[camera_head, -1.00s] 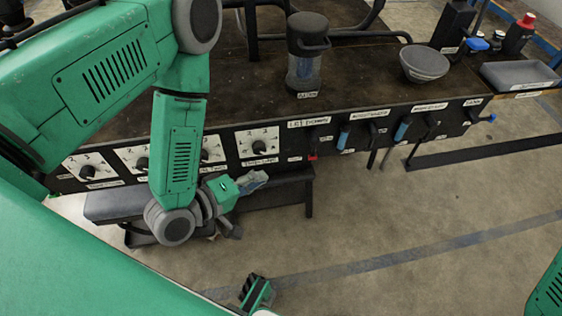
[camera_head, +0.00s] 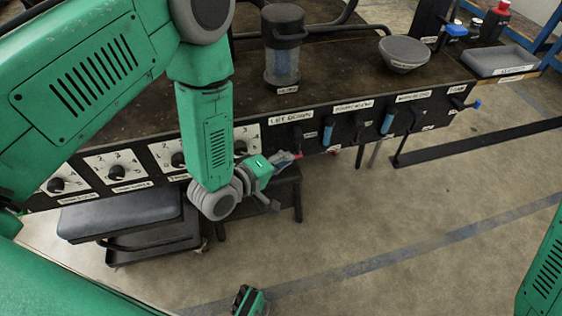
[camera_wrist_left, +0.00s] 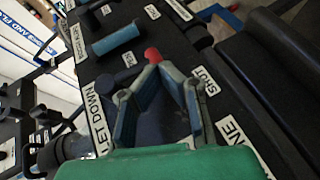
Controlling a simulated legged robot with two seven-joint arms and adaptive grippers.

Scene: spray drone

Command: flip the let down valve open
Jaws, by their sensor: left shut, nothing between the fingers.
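The let down valve (camera_head: 297,136) is on the panel's front under the LET DOWN label (camera_head: 292,116). My left gripper (camera_head: 289,157) is at the handle's lower end. In the left wrist view my left gripper (camera_wrist_left: 157,72) has its fingertips together, just beside the red tip, with nothing held. A SHUT label (camera_wrist_left: 199,80) is close by. Whether the fingers touch the handle I cannot tell. Part of the handle is hidden by the fingers.
Numbered dials (camera_head: 115,171) line the panel on the left. A blue-handled valve (camera_head: 328,132) is just right of the let down valve. A dark padded bench (camera_head: 120,213) stands below. A clear jar (camera_head: 283,58) and a grey bowl (camera_head: 404,54) are on top. The floor in front is open.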

